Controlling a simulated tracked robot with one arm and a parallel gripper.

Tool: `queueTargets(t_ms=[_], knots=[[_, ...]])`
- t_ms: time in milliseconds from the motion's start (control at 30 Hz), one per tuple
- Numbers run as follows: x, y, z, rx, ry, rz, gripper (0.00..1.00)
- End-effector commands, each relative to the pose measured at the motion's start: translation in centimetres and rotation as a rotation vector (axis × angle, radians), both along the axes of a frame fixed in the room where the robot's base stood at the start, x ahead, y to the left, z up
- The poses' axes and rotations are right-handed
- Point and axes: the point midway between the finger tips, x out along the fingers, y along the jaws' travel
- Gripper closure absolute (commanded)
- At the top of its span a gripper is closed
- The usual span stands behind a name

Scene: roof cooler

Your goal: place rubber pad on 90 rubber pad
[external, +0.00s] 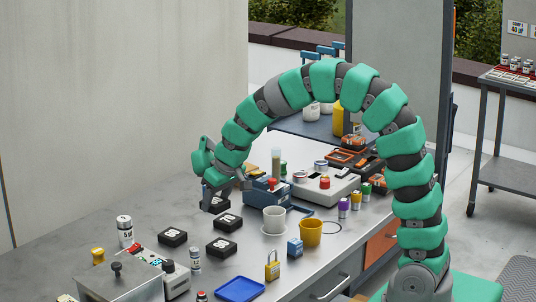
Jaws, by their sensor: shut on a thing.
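My gripper (217,188) is at the far left part of the metal bench, low over it and pointing down. It is shut on a dark rubber pad (214,205), mostly hidden by the fingers. I cannot tell whether this pad touches another pad or the bench. Three more black square pads with white labels lie nearer on the bench: one just in front of my gripper (228,222), one at the left (172,237) and one nearest (221,248). Their printed numbers are too small to read surely, so I cannot tell which is the 90 pad.
A blue box (267,191) stands just right of my gripper. A white cup (273,220), yellow cup (310,232), blue padlock (295,247) and yellow padlock (272,265) stand nearer. A blue tray (240,289) lies at the front. Bare bench (75,238) lies at the left.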

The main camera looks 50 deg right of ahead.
Motion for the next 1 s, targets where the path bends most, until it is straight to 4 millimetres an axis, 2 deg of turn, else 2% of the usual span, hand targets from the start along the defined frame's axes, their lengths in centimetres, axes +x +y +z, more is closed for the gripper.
queueTargets(t_ms=[33, 200, 467, 567, 833, 1000], knots=[[-0.9, 1.1, 0.7, 0.000, -0.006, 0.009, 0.71], [-3.6, 3.4, 2.4, 0.000, -0.005, 0.018, 0.71], [-5.8, 4.7, 3.3, -0.001, 0.001, 0.021, 0.71], [-5.9, 4.7, 2.4, -0.002, 0.003, 0.020, 0.71], [-5.9, 4.7, -1.9, -0.001, 0.003, 0.021, 0.71], [-5.9, 4.7, -3.3, -0.001, 0.002, 0.020, 0.71]])
